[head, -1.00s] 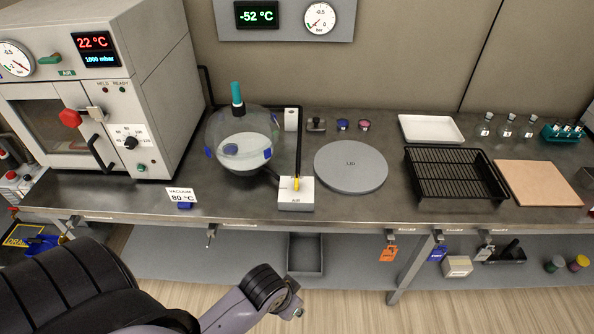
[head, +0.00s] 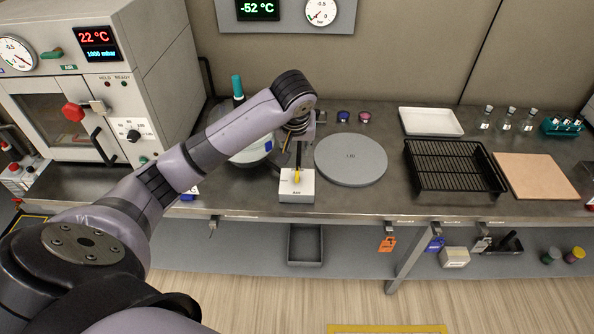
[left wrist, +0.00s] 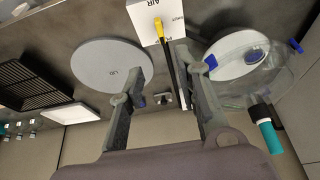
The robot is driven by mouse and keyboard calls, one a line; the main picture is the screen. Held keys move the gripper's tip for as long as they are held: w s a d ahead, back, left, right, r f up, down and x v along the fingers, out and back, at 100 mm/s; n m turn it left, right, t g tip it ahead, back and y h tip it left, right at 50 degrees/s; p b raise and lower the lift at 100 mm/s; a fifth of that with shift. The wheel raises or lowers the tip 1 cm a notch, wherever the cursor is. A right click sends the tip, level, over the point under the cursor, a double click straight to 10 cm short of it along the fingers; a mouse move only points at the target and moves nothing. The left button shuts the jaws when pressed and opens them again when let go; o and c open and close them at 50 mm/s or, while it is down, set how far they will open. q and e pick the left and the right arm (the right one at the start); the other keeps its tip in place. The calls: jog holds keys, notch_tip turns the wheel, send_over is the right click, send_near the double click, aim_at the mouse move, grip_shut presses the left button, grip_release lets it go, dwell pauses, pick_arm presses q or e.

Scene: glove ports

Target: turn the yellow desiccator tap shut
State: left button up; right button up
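The yellow tap (head: 297,176) sits on a small white block (head: 296,190) marked AIR, near the front of the bench. It also shows in the left wrist view (left wrist: 158,27), at the top, beyond my fingertips. A black tube runs from the block. The glass desiccator (head: 248,152) with its teal top stands behind to the left, partly hidden by my arm; it is clear in the left wrist view (left wrist: 250,62). My left gripper (head: 292,152) points down just above and behind the tap, its fingers apart and empty (left wrist: 158,62). My right gripper is not in view.
A round grey lid (head: 351,160) lies right of the block. Further right are a black rack tray (head: 455,170), a white tray (head: 430,122) and a tan board (head: 535,179). The vacuum oven (head: 95,80) stands at left. A wall panel (head: 284,14) reads -52 °C.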

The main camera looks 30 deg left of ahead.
aim_at(297, 172)
pick_arm(q)
jog(key=p+x, duration=0.2)
jog(key=x, duration=1.5)
jog(key=shift+w+a, duration=0.15)
jog(key=shift+a, duration=0.05)
jog(key=c, duration=0.7)
grip_shut()
